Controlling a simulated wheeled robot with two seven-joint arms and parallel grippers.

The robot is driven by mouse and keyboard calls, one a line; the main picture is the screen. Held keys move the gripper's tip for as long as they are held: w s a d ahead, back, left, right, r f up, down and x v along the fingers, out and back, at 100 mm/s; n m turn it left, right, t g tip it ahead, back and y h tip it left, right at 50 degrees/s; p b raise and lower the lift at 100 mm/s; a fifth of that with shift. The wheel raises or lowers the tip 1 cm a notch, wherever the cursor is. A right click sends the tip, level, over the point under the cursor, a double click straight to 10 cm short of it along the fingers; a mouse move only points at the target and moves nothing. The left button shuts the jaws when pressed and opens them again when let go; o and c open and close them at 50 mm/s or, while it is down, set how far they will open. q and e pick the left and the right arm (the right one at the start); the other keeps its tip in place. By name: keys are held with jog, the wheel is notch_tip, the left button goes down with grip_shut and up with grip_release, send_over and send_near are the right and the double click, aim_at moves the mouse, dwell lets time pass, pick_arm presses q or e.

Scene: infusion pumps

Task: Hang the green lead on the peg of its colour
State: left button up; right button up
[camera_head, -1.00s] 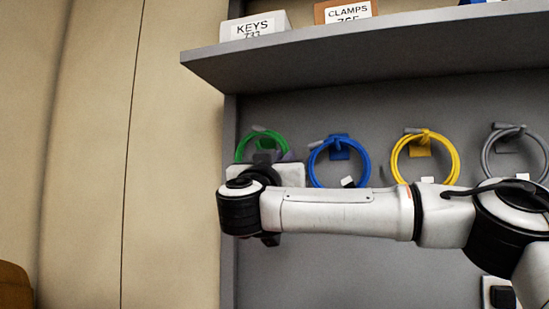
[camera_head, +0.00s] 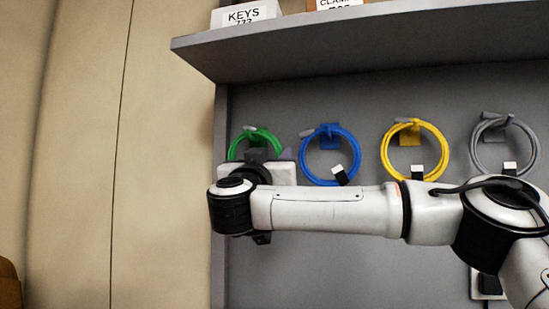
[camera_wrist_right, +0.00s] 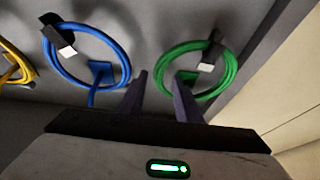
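The green lead (camera_head: 257,137) is a coil against the grey panel, at the left end of a row of coils. In the right wrist view the green lead (camera_wrist_right: 231,70) loops around the green peg (camera_wrist_right: 186,76) and appears to hang on it; its dark plug with a white tip lies across the coil. My right gripper (camera_wrist_right: 160,92) has its two fingers apart, with bare panel between them; one finger overlaps the coil's edge near the peg. In the head view my wrist hides the coil's lower part. My left gripper is not in view.
Blue (camera_head: 359,153), yellow (camera_head: 445,150) and grey (camera_head: 534,150) coils hang to the right, the blue one close to my right gripper. A shelf (camera_head: 350,45) with labelled boxes juts out above. A beige wall (camera_head: 160,150) stands to the left.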

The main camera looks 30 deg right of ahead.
jog(key=shift+f, duration=0.1)
jog(key=shift+s+a+f, duration=0.2)
jog(key=shift+s+a, duration=0.05)
jog(key=shift+a, duration=0.05)
jog(key=b+v, duration=0.1)
jog(key=v, duration=0.8)
jog(key=shift+s+a, duration=0.1)
jog(key=shift+s, duration=0.05)
